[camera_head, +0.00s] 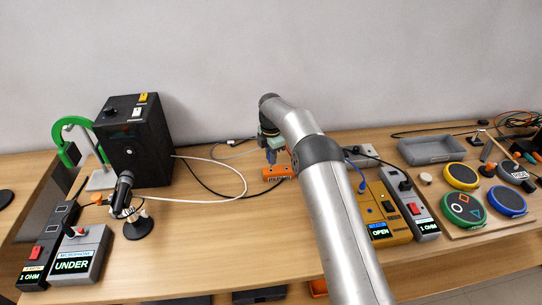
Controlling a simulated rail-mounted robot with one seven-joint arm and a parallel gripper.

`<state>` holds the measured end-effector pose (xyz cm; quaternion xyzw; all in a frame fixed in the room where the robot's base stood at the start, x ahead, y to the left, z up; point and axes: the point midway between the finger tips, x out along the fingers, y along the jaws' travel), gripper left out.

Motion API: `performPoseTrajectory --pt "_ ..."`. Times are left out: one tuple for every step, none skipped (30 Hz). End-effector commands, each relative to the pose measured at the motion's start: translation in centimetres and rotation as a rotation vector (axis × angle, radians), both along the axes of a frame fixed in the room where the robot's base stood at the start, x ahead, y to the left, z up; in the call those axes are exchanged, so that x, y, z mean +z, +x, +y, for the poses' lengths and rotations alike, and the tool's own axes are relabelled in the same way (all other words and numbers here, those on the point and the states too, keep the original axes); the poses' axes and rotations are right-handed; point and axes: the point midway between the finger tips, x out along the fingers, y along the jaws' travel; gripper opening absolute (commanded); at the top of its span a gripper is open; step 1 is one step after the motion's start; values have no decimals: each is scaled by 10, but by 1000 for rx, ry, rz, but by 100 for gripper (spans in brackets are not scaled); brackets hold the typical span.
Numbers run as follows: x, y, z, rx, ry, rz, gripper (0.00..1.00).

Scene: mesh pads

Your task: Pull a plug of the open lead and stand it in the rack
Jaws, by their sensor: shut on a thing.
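My gripper (269,148) is at the far middle of the table, at the end of my silver arm, pointing down. It is shut on what looks like a small blue plug (269,156), just above the orange rack (278,173). Whether the plug touches the rack, or is inside one of its holes, I cannot tell at this size. The yellow unit (393,215) with the lit OPEN label (379,230) lies right of my arm. A blue lead end (362,186) shows at its far left edge. My arm hides part of the unit.
A black speaker box (133,140), a microphone (123,190) and meters marked UNDER (76,262) and 1 OHM stand left. White and black cables (215,198) run beside the rack. A grey tray (432,149) and coloured round pads (462,208) lie right.

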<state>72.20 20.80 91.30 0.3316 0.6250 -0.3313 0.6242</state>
Motion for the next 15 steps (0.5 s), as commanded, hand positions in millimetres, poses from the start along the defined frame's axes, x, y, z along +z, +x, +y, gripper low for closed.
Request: performPoseTrajectory --pt "0 0 0 0 0 0 0" --pt "0 0 0 0 0 0 0" --pt "0 0 0 0 0 0 0" --pt "0 0 0 0 0 0 0" --pt "0 0 0 0 0 0 0" --pt "-1 0 0 0 -1 -1 0" --pt "-2 0 0 0 -1 -1 0" --pt "-2 0 0 0 0 0 0" --pt "-3 0 0 0 0 0 0" --pt "-4 0 0 0 0 0 0" --pt "-5 0 0 0 0 0 0" --pt "-6 0 0 0 -1 -1 0" --pt "-7 0 0 0 -1 -1 0" --pt "-8 0 0 0 0 0 0" --pt "-9 0 0 0 0 0 0"
